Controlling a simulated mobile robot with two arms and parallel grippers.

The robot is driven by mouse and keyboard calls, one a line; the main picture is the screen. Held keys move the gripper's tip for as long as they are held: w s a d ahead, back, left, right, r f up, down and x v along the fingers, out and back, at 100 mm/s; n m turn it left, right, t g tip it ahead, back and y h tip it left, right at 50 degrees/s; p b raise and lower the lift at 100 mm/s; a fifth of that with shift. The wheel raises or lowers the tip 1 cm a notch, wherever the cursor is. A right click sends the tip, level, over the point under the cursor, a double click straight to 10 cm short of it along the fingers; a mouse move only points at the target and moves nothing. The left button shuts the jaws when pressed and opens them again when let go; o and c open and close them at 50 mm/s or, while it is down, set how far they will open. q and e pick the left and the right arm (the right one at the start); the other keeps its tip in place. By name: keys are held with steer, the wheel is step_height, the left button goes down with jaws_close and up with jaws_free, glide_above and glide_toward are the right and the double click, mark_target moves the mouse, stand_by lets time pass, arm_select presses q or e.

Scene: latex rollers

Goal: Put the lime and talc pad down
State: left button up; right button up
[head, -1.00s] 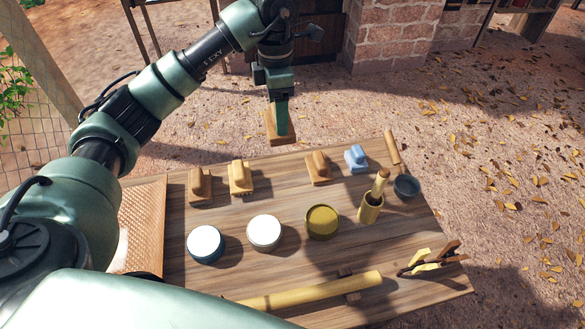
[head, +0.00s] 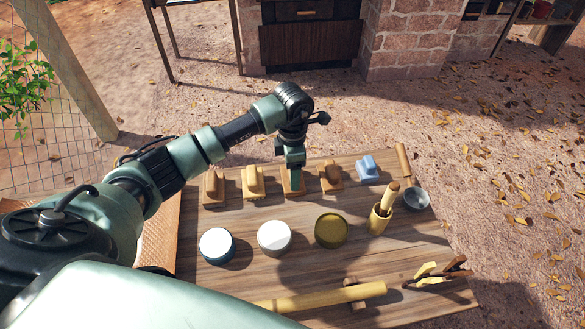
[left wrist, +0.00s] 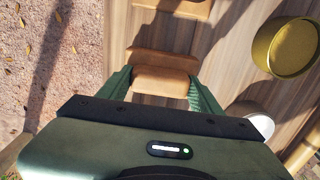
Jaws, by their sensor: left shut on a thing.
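My left gripper (head: 294,168) is shut on a wooden pad (head: 291,188), taken as the lime and talc pad, with no label visible. It is in the row of pads at the table's far edge, between a yellowish pad (head: 253,183) and a brown pad (head: 331,177). In the left wrist view the pad's block (left wrist: 165,82) sits between the two green fingers. The pad looks level and at or very near the tabletop; I cannot tell whether its underside touches. My right gripper is not in view.
The wooden table (head: 380,262) also bears another brown pad (head: 213,190), a blue pad (head: 368,168), two white-topped jars (head: 216,245) (head: 274,238), an olive-yellow jar (head: 331,230), a cup with a pestle (head: 379,220), a dark ladle (head: 416,198) and a roller (head: 320,298).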

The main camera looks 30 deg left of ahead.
arm_select(q)
steer(key=shift+f, duration=0.1)
steer(key=shift+f, duration=0.15)
steer(key=o, duration=1.3)
steer(key=shift+r, duration=0.25)
steer(key=shift+w+r, duration=0.1)
steer(key=shift+r, duration=0.2)
step_height(320, 180, up, 11)
steer(key=b, duration=0.2)
steer(key=shift+r+b, duration=0.2)
steer(key=shift+b, duration=0.15)
